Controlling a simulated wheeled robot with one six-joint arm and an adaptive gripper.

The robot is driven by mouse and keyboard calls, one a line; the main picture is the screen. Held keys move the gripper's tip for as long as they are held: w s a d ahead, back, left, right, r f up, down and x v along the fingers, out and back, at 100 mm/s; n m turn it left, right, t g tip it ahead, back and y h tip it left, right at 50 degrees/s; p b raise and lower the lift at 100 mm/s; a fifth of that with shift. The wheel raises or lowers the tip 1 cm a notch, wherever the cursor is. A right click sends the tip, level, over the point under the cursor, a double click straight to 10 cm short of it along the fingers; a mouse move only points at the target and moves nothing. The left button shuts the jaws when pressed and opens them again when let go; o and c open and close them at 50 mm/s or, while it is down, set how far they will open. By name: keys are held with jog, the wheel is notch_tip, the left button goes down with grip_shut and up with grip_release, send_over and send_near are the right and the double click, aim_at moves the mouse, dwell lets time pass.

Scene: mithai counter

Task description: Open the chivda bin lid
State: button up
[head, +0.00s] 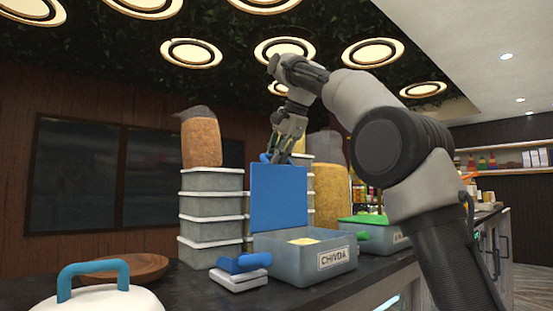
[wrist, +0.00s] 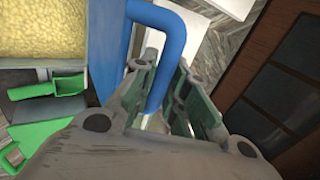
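The chivda bin (head: 293,269) is a grey box labelled CHIVDA on the counter, with yellow chivda (head: 304,241) inside. Its blue lid (head: 279,198) stands upright at the bin's back edge, so the bin is open. My gripper (head: 277,154) is at the lid's top edge, on its far side, partly hidden by it. In the wrist view, the lid's blue handle (wrist: 178,40) passes between my fingers (wrist: 163,80). The fingers are apart, with a gap visible beside the handle; firm contact does not show. The chivda (wrist: 40,32) also shows there at upper left.
A blue scoop on a white block (head: 238,276) lies left of the bin. Stacked grey containers (head: 210,215) stand behind it. A green-lidded bin (head: 365,220) is close on the right. A wooden bowl (head: 135,267) and white lid with blue handle (head: 98,299) are at left.

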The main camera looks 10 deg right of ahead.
jog(key=o, duration=0.3)
jog(key=v, duration=0.5)
jog(key=shift+d, duration=0.1)
jog(key=s+d, duration=0.2)
jog(key=s, duration=0.1)
jog(key=s+d, duration=0.2)
jog(key=s, duration=0.2)
jog(key=s+d, duration=0.1)
jog(key=s, duration=0.2)
jog(key=shift+s+d, duration=0.3)
jog(key=shift+d, duration=0.1)
jog(key=s+d+f+n+h, duration=0.1)
jog(key=s+d+f+n, duration=0.3)
jog(key=f, duration=0.9)
jog(key=s+d+f+n+g+h, duration=0.1)
jog(key=s+d+f+n, duration=0.3)
jog(key=s+f, duration=0.7)
jog(key=s+d+f+n+h, duration=0.1)
jog(key=s+d+f+n, duration=0.3)
jog(key=f, duration=1.2)
jog(key=shift+s+d+f, duration=0.15)
jog(key=shift+s+d, duration=0.2)
jog(key=shift+s, duration=0.25)
jog(key=shift+s+d+f, duration=0.1)
jog(key=shift+s+d, duration=0.2)
jog(key=shift+s, duration=0.35)
jog(key=shift+s+d+f, duration=0.15)
jog(key=shift+s+d, duration=0.2)
jog(key=shift+s, duration=0.25)
